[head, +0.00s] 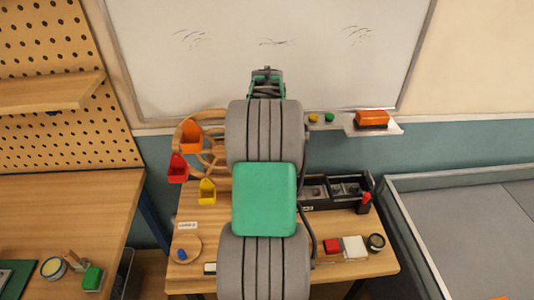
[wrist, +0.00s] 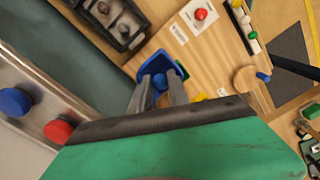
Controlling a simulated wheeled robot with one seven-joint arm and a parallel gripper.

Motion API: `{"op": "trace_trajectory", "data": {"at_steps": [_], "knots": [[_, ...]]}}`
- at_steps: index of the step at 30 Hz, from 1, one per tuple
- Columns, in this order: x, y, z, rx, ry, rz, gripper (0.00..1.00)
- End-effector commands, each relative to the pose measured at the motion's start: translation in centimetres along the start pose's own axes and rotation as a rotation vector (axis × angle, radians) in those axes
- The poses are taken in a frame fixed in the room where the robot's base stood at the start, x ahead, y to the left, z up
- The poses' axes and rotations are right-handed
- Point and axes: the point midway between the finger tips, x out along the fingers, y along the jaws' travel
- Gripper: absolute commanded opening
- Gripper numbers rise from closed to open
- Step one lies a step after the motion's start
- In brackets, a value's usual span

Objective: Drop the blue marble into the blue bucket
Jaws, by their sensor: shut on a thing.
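In the wrist view my gripper (wrist: 158,82) is shut on the blue marble (wrist: 159,81), which shows between the two fingertips. The blue bucket (wrist: 153,62) is right behind the fingertips, and the marble lines up with its opening. I cannot tell whether the marble is above the rim or inside it. In the head view my arm hides the blue bucket and the marble. The wooden wheel (head: 186,129) carries an orange bucket (head: 191,137), a red bucket (head: 177,168) and a yellow bucket (head: 207,191).
A black compartment tray (head: 335,207) stands right of my arm on the table. A round wooden plate (head: 187,246) with a small blue piece (head: 182,256) is at the front left. The whiteboard (head: 320,50) is behind.

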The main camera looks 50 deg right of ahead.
Motion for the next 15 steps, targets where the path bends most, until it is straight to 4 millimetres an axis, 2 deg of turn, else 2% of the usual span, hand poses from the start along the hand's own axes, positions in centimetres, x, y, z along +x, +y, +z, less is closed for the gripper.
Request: {"op": "trace_trajectory", "data": {"at_steps": [14, 15], "knots": [[0.59, -0.03, -0.03, 0.000, 0.000, 0.000, 0.00], [0.59, -0.03, -0.03, 0.000, 0.000, 0.000, 0.24]]}}
